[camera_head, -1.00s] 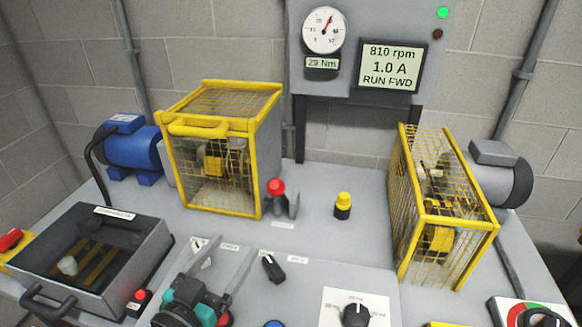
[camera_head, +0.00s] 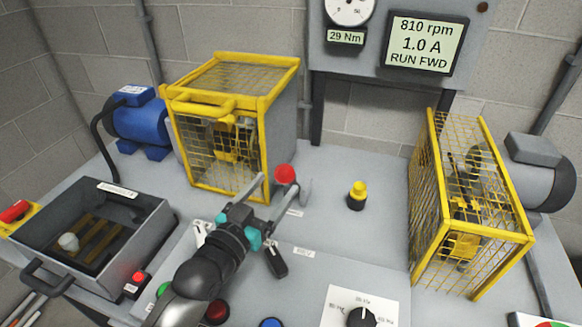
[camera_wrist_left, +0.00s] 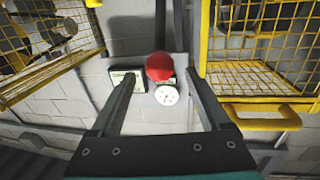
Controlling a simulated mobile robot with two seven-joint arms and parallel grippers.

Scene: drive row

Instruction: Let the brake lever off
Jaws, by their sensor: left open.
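The brake lever shows as a red ball knob (camera_head: 285,174) on a grey mount, beside the front right corner of the left yellow cage. Its stem is largely hidden by my gripper. My left gripper (camera_head: 282,184) is open, with a finger on either side of the knob in the head view. In the left wrist view the red knob (camera_wrist_left: 159,67) sits between the fingers, near their tips; I cannot tell if either touches it. The display (camera_head: 426,44) reads 810 rpm, 1.0 A, RUN FWD, and the small readout (camera_head: 346,37) 29 Nm. My right gripper is out of view.
The left yellow mesh cage (camera_head: 282,72) stands close behind the knob, and another cage (camera_head: 468,228) stands at right. A yellow-topped button (camera_head: 357,195) is right of the lever. A black switch (camera_head: 276,260) lies beside my gripper. A grey open box (camera_head: 150,235) is at left.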

